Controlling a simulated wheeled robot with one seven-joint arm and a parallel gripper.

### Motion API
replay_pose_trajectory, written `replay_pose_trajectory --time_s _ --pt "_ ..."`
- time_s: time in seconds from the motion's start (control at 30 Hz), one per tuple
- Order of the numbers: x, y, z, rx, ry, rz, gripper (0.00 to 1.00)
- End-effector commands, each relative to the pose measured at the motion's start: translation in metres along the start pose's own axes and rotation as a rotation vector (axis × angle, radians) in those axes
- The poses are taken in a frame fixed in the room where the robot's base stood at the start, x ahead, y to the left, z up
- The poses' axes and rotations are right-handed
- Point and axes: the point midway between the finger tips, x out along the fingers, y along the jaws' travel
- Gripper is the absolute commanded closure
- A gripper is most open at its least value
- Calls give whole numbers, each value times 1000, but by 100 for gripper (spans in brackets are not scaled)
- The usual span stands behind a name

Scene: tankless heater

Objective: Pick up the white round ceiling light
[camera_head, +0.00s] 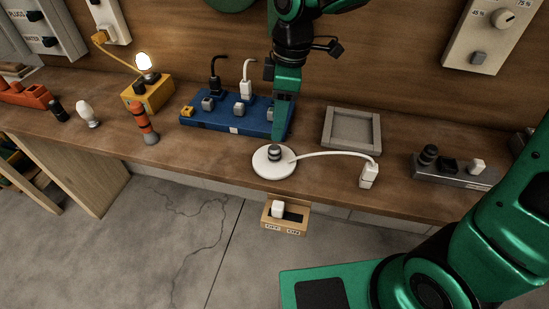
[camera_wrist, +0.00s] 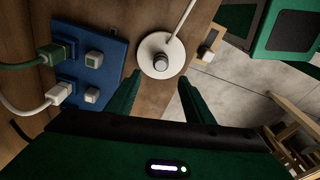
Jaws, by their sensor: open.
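The white round light (camera_head: 264,168) lies flat on the wooden bench near its front edge. A grey, dark-banded cylindrical knob (camera_head: 274,152) stands up from its middle. A white cord runs from it to a white plug (camera_head: 368,175) on the right. My gripper (camera_head: 281,137) points down, above and just behind the light. In the wrist view the light (camera_wrist: 149,44) and its knob (camera_wrist: 160,62) lie ahead of my two fingers (camera_wrist: 160,82), which are apart and empty. The exact height gap is hard to tell.
A blue socket board (camera_head: 222,122) with plugs and grey blocks stands behind left. A grey square frame (camera_head: 351,146) lies behind right. A grey switch box (camera_head: 455,171) is farther right. An orange-black tool (camera_head: 144,122) stands left. A small switch box (camera_head: 284,217) juts from the bench front.

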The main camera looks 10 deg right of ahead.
Motion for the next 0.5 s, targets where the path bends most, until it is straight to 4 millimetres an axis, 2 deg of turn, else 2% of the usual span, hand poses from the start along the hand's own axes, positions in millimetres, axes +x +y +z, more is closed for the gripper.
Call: replay_pose_trajectory --time_s 0.2,0.5 --pt "33 0 2 4 -2 -4 52" --pt "55 0 4 7 -3 -2 52"
